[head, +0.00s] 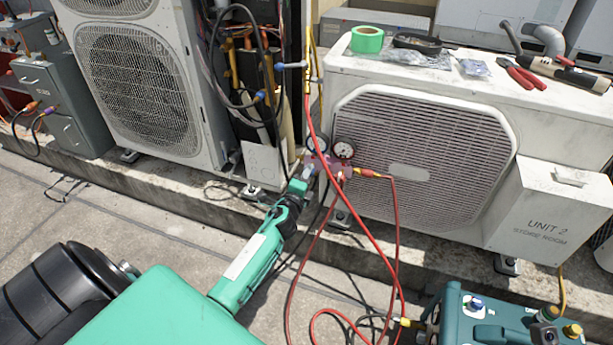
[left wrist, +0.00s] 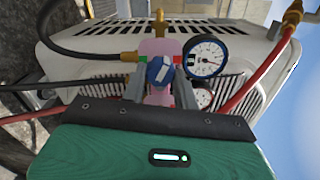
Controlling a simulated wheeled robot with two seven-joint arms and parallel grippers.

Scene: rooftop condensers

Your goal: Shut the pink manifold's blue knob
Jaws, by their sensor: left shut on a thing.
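The pink manifold (head: 322,161) hangs in front of the white condenser's grille, with two round gauges on top. In the left wrist view the pink body (left wrist: 157,47) is in the middle, and the blue knob (left wrist: 160,70) with a white mark faces the camera. My left gripper (head: 307,172) reaches the manifold from the lower left. Its two grey fingers (left wrist: 158,84) stand on either side of the knob and are shut on it. In the head view the gripper largely hides the knob. My right gripper is in neither view.
A blue-rimmed gauge (left wrist: 206,57) sits close beside the fingers. Red hoses (head: 392,235) loop down to a teal machine (head: 510,318) at the lower right. The white condenser (head: 430,85) stands behind, with tape and pliers (head: 523,74) on top.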

